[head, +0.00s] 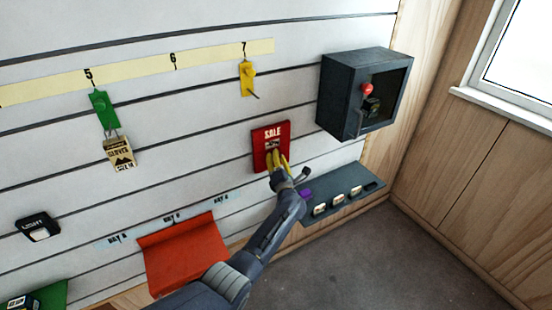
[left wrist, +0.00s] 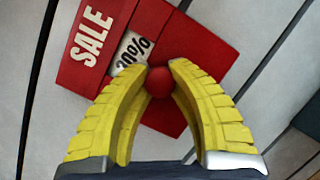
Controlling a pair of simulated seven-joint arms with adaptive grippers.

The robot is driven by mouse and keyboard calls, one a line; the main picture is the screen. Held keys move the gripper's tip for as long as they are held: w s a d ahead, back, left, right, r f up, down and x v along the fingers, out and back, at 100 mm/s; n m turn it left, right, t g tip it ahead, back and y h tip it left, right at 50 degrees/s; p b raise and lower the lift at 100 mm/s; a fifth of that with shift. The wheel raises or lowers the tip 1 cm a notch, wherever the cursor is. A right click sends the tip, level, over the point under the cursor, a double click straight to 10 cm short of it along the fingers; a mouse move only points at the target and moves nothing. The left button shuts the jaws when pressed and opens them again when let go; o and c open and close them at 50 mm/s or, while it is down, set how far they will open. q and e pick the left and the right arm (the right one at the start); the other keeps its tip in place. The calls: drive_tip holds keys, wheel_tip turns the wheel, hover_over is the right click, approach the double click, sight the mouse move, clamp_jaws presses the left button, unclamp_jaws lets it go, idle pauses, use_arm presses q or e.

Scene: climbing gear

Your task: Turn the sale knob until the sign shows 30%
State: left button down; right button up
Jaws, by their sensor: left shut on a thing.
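The red sale sign (head: 259,152) hangs on the slatted wall, with SALE in white letters; it also shows in the left wrist view (left wrist: 112,38). Its white number window (left wrist: 131,52) shows a tilted figure ending in 0%; the first digit is partly covered and I cannot read it surely. The round red sale knob (left wrist: 160,84) sits below the window, between the yellow fingertips of my left gripper (left wrist: 160,74). That gripper is shut on the knob; in the head view it (head: 277,160) hides the knob. My right gripper is not in view.
A dark open-fronted box (head: 342,98) with a red ball-topped lever (head: 366,89) is mounted at upper right. A grey shelf (head: 338,203) with small items is below right. An orange-red tray (head: 180,255) lies left of my arm. Tags (head: 103,108) hang at left.

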use_arm(q)
drive_tip(key=shift+d, duration=0.1)
idle(0.5)
drive_tip(key=c, duration=1.4)
unclamp_jaws()
drive_tip(key=o, duration=0.3)
